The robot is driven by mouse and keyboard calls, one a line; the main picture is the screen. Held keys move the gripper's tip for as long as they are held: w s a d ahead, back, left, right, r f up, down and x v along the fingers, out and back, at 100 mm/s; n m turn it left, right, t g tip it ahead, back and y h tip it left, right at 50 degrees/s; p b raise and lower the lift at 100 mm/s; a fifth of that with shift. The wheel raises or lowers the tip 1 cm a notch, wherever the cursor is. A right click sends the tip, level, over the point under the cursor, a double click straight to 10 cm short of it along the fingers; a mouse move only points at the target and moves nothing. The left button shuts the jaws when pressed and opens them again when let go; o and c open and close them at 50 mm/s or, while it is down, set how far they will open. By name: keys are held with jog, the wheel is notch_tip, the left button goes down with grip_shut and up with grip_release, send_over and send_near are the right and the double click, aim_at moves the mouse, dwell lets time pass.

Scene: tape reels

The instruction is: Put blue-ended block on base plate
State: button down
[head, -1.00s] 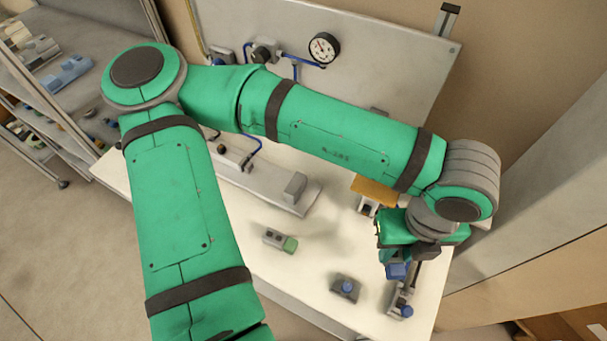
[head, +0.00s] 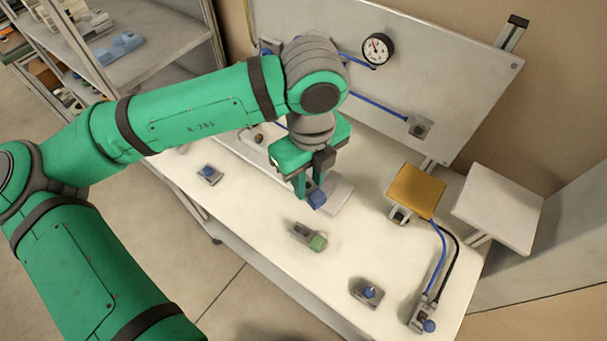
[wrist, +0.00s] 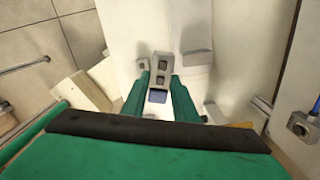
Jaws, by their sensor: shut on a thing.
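The blue-ended block is held between my gripper's fingers (head: 307,190). Its blue end (head: 317,199) points down to the right in the head view. In the wrist view, the block's grey body (wrist: 161,70) with two dark square recesses shows between the green fingers, with the blue end (wrist: 157,96) nearer the camera. The long grey base plate (head: 341,192) lies along the back of the table, partly hidden behind my gripper. The held block appears over or beside its front edge. I cannot tell whether they touch.
A green-ended grey block (head: 309,237) lies on the white table (head: 270,222). Blue-knobbed grey pieces stand at the left (head: 209,174), front (head: 367,290) and front right (head: 424,322). An orange plate (head: 417,191) stands at the right. The upright panel with a gauge (head: 376,48) stands behind.

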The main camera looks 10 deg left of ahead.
jog(key=s+a+r+n, duration=0.1)
jog(key=a+r+n, duration=0.15)
jog(key=a, duration=0.75)
jog(key=shift+n, duration=0.45)
jog(key=w+d+f, duration=0.2)
jog(key=w+f, duration=0.1)
jog(key=w+d+f, duration=0.1)
jog(key=w+f, duration=0.2)
jog(key=w, duration=0.1)
jog(key=w+d+f, duration=0.2)
jog(key=w+f, duration=0.1)
jog(key=shift+w+d, duration=0.35)
jog(key=shift+w+d+f, duration=0.2)
jog(key=shift+w+f, duration=0.25)
jog(key=shift+f, duration=0.1)
jog(key=shift+w+d+f, duration=0.1)
jog(key=shift+f, duration=0.8)
jog(key=shift+w+d+f, duration=0.1)
jog(key=shift+f, duration=0.8)
jog(key=shift+f, duration=0.1)
jog(key=c, duration=1.4)
grip_release()
